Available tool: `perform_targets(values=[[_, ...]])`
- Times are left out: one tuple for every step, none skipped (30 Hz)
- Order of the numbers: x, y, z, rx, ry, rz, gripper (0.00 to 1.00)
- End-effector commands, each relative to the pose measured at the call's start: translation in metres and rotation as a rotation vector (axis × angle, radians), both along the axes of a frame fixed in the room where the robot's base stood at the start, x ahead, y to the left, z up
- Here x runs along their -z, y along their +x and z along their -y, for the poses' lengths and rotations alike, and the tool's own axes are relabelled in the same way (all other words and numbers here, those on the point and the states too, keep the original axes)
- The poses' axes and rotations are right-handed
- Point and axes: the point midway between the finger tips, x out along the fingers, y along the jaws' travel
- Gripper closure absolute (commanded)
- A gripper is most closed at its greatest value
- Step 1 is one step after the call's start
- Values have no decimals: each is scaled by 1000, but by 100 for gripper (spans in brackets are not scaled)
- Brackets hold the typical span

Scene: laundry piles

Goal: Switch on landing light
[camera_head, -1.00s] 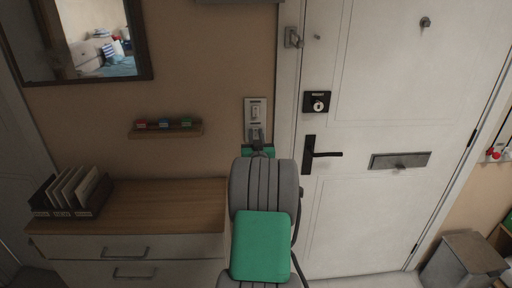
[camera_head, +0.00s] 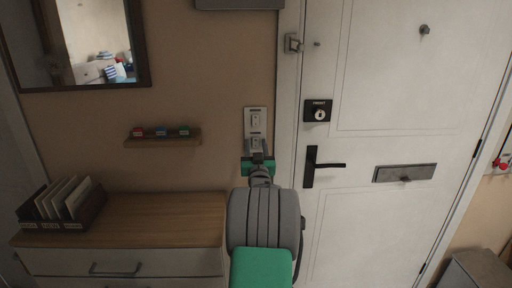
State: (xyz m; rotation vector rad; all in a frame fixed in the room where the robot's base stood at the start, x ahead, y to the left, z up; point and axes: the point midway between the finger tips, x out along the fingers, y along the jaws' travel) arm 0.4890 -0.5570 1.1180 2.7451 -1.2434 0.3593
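A pale switch plate (camera_head: 255,117) is on the tan wall just left of the door frame. It has an upper switch and a lower one, one above the other; any labels are too small to read. My gripper (camera_head: 257,153) is at the lower part of the plate, pointing at the wall, and hides part of the lower switch. I cannot tell whether it touches it. The fingers are too small and overlapped to show whether they are open or shut.
A white door (camera_head: 400,110) with a black handle (camera_head: 323,166) is close on the right. A small shelf (camera_head: 163,141) with coloured blocks and a mirror (camera_head: 95,40) are on the left wall. A wooden-topped drawer unit (camera_head: 150,215) with a file rack (camera_head: 62,205) stands below.

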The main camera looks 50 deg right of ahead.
Motion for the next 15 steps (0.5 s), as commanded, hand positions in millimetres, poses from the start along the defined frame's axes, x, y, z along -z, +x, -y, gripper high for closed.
perform_targets(values=[[0, 0, 0, 0, 0, 0, 56], [0, 0, 0, 0, 0, 0, 56], [0, 0, 0, 0, 0, 0, 56], [0, 0, 0, 0, 0, 0, 56], [0, 0, 0, 0, 0, 0, 56], [1, 0, 0, 0, 1, -1, 56], [1, -1, -1, 0, 1, -1, 56], [2, -3, -3, 0, 1, -1, 56], [4, -6, -6, 0, 2, -1, 56], [6, -9, -9, 1, 1, -2, 56], [8, -12, -13, 1, 1, -2, 56], [9, -17, -19, 1, 0, 0, 56], [11, -22, -24, 1, -1, 1, 56], [13, -26, -29, 1, 1, 0, 56], [16, -32, -35, 1, 0, -1, 56]])
